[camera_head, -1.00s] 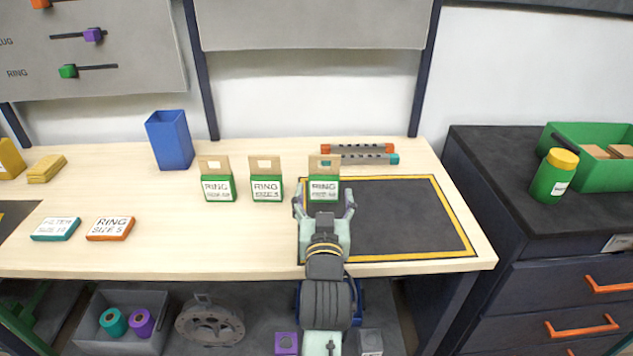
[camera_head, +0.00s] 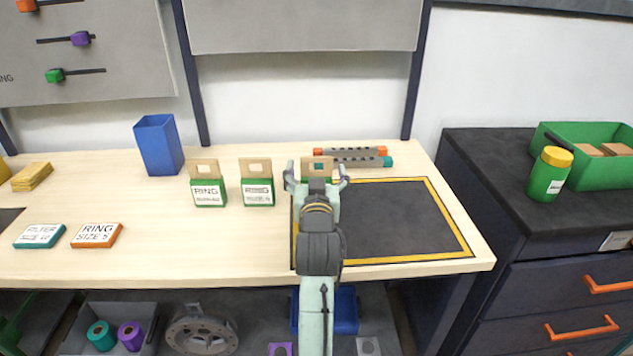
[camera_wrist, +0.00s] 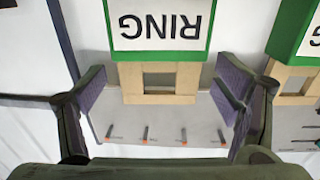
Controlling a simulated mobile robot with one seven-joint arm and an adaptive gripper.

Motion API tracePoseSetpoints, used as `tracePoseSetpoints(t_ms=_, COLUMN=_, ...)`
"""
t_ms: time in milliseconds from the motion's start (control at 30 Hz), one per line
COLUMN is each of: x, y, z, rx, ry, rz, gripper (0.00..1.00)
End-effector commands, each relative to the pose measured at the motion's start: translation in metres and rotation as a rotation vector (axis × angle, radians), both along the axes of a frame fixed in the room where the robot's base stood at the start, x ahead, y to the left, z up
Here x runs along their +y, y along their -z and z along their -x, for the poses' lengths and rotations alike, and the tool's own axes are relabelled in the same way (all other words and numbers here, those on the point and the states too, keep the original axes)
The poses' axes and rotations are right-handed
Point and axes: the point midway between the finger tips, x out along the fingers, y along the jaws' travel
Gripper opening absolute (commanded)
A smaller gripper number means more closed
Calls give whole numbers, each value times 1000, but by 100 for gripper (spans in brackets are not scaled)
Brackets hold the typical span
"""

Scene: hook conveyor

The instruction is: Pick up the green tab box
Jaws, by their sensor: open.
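Three green boxes with tan, holed tabs and white RING labels stand in a row on the workbench. The left box (camera_head: 208,190) and the middle box (camera_head: 257,187) are in full view. The right box (camera_head: 317,164) is mostly hidden behind my gripper (camera_head: 316,178), with its tan tab showing above. In the wrist view, upside down, the green box (camera_wrist: 160,50) has its tan tab (camera_wrist: 160,82) between the two open fingers of my gripper (camera_wrist: 168,88), with gaps on both sides. A second green box (camera_wrist: 296,35) shows at the right edge there.
A black mat (camera_head: 400,222) with a yellow border lies under and right of my arm. Behind it lie two grey bars with colored ends (camera_head: 355,157). A blue bin (camera_head: 158,145) stands at back left. Flat boxes (camera_head: 97,235) lie at front left.

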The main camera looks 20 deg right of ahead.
Motion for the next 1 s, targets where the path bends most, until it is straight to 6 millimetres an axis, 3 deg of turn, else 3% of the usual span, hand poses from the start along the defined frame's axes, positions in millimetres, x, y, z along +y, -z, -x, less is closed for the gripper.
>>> tracePoseSetpoints(t_ms=133, x=-4, y=0, z=-11, rx=1, ry=1, rz=0, gripper=83)
tracePoseSetpoints(t_ms=367, x=-5, y=1, z=-12, rx=0, ry=1, rz=0, gripper=83)
tracePoseSetpoints(t_ms=1000, x=-5, y=1, z=-12, rx=0, ry=1, rz=0, gripper=40)
